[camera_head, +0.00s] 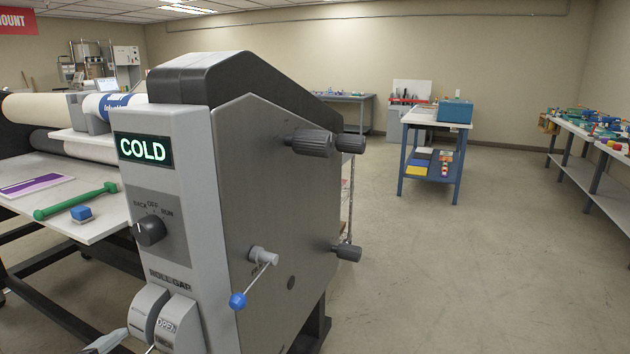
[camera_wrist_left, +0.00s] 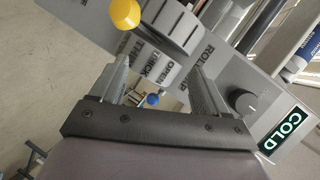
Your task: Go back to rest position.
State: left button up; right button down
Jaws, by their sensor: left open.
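The grey laminator (camera_head: 285,190) fills the middle of the head view, with a lit COLD display (camera_head: 143,150), a dark selector knob (camera_head: 150,230) and a crank with a blue ball (camera_head: 238,300). Below the panel is a roll gap dial (camera_head: 165,318). My left gripper (camera_head: 126,346) shows only its tips at the bottom edge, near the dial. In the left wrist view the left gripper (camera_wrist_left: 158,66) is open, its fingers apart before the dial lettering. A lever with a yellow ball (camera_wrist_left: 125,13) lies beyond the fingertips. My right gripper is not in view.
A blue-legged bench (camera_head: 420,116) and a right-hand bench (camera_head: 590,131) stand farther back. The floor (camera_head: 450,270) at right is clear.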

pick_arm(q)
jog(key=s+d+f+n+g, duration=0.3)
jog(key=s+f+n+g, duration=0.3)
jog(key=s, duration=0.4)
jog(key=s+d+f+n+g, duration=0.35)
jog(key=s+f+n, duration=0.4)
jog(key=s, duration=0.35)
jog(key=w+d+f+t+h, duration=0.1)
jog(key=w+d+f+t, duration=0.1)
jog(key=w+f+t, duration=0.4)
jog(key=shift+d+f+m, duration=0.35)
jog(key=shift+f+m, duration=0.1)
jog(key=shift+f, duration=1.55)
